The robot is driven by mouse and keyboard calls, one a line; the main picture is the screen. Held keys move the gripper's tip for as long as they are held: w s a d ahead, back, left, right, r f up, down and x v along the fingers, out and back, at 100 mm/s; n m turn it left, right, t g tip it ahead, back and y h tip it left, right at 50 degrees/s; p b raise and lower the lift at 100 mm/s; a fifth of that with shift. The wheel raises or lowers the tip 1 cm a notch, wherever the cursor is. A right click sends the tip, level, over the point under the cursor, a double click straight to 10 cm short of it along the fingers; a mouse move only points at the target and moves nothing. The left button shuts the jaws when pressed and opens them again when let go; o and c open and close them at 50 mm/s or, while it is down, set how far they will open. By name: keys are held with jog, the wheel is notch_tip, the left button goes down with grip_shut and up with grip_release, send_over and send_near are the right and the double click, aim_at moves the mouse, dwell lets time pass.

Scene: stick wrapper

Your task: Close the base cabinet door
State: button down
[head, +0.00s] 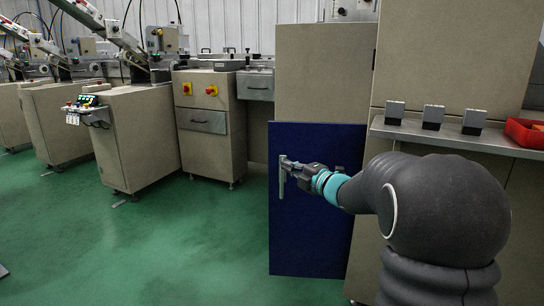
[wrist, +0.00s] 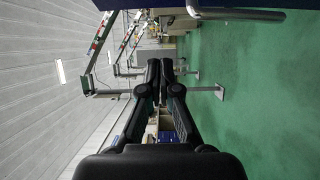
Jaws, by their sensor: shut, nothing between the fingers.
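The base cabinet door (head: 315,235) is a dark blue panel in the middle of the head view. It seems to stand out from the beige cabinet, though my arm hides its right part and I cannot see the opening. A grey vertical bar handle (head: 282,178) is near its left edge; the handle also crosses the top of the wrist view (wrist: 240,14). My gripper (head: 291,165) is shut and empty, in front of the door with its tips close to the handle. I cannot tell whether they touch. The wrist view shows the closed fingers (wrist: 166,68) beside the handle, apart from it in the picture.
A grey shelf (head: 450,138) with several small grey blocks and a red tray (head: 525,133) juts out above right. Beige machine cabinets (head: 210,125) stand at left. The green floor (head: 150,255) left of the door is clear.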

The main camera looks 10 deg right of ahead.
aim_at(273, 153)
jog(key=x, duration=0.3)
jog(key=d+x, duration=0.1)
jog(key=x, duration=0.5)
jog(key=shift+w, duration=0.75)
jog(key=shift+w+d, duration=0.3)
jog(key=shift+w, duration=0.55)
